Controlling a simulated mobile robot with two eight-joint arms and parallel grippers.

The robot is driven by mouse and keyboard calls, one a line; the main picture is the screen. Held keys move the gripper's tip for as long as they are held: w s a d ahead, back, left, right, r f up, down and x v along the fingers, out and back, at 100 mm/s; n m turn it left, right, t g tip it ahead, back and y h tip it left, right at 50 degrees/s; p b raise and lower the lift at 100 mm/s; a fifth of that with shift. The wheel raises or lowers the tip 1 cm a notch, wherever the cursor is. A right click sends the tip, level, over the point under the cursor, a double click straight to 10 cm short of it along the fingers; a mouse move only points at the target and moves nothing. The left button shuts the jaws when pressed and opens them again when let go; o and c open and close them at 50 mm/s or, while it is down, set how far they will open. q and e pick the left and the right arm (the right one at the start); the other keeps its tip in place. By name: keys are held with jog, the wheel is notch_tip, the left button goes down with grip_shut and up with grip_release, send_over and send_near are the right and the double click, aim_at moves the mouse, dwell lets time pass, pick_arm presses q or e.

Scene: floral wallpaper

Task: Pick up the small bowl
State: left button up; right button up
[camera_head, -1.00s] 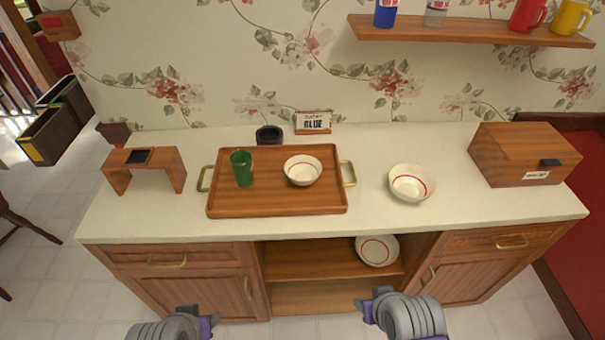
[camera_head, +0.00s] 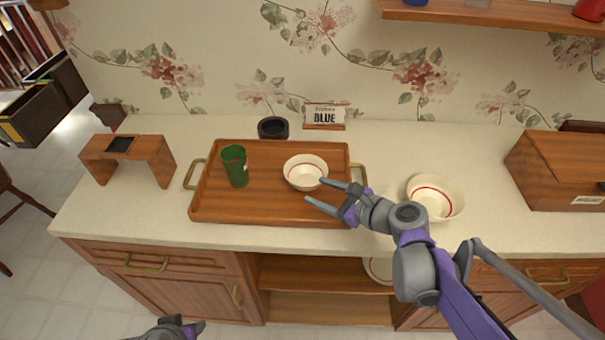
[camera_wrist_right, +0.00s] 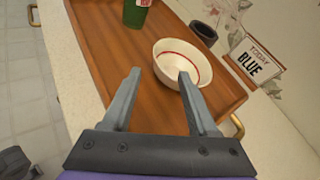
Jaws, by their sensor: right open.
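The small bowl (camera_head: 304,174), white with a red line inside, stands upright on the wooden tray (camera_head: 255,209). In the right wrist view the small bowl (camera_wrist_right: 178,70) lies just ahead of my fingertips, with the right finger overlapping its near side. My right gripper (camera_head: 314,192) is open and empty over the tray's right part, close to the bowl's near right side. I cannot tell whether it touches the bowl. My left gripper (camera_head: 184,329) shows only partly at the bottom edge, away from the counter top.
A green cup (camera_head: 235,168) stands on the tray left of the bowl. A larger bowl (camera_head: 435,192) sits on the counter behind my right arm. A dark round pot (camera_head: 273,128) and a BLUE sign (camera_head: 325,116) stand behind the tray. A wooden box (camera_head: 555,175) is far right.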

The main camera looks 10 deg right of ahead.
aim_at(306, 176)
jog(key=x, duration=0.2)
jog(key=shift+w+a+f, duration=0.1)
jog(key=shift+a, duration=0.2)
jog(key=shift+b+x, duration=0.35)
jog(key=shift+x, duration=2.7)
jog(key=shift+d, duration=0.15)
grip_shut()
